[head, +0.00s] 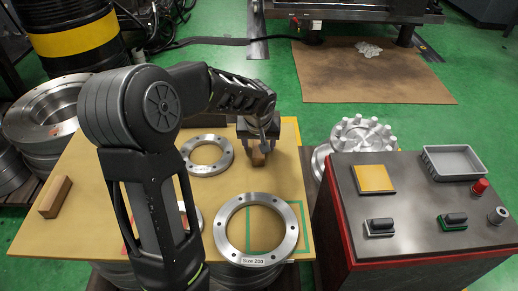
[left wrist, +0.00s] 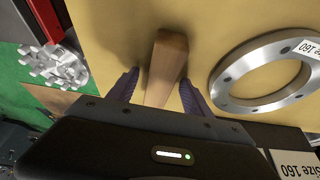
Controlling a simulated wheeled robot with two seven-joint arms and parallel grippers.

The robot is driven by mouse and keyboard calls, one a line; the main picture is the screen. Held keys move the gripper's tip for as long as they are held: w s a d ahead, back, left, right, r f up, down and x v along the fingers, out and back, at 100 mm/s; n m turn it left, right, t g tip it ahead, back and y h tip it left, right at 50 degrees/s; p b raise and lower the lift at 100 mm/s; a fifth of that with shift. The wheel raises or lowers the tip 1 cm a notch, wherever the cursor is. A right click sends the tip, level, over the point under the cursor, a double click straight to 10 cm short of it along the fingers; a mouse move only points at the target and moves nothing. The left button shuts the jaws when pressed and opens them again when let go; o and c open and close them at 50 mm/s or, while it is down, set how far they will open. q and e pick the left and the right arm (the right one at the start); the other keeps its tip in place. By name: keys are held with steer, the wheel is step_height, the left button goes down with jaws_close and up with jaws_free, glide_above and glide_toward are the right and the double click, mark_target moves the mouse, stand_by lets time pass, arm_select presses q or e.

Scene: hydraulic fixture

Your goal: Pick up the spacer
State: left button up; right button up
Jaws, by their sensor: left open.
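A brown wooden block, the spacer (head: 257,159), stands on the tan table board (head: 290,175) near its back edge, under my left gripper (head: 258,148). In the left wrist view the block (left wrist: 168,60) lies between the two fingers of the open gripper (left wrist: 157,92). A gap shows on each side, so the fingers do not appear to close on it. Its near end is hidden by the gripper body. A second, similar wooden block (head: 54,197) lies at the board's left edge. My right gripper is not in view.
A metal ring (head: 207,168) lies left of the gripper, and a larger ring labelled Size 200 (head: 234,243) lies in front, over a green outline. My left arm hides part of another ring. A control box (head: 425,190) stands to the right, beside a studded metal part (head: 361,138).

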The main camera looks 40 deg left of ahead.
arm_select(q)
steer(key=shift+c, duration=0.6)
jaws_close()
stand_by(0.4)
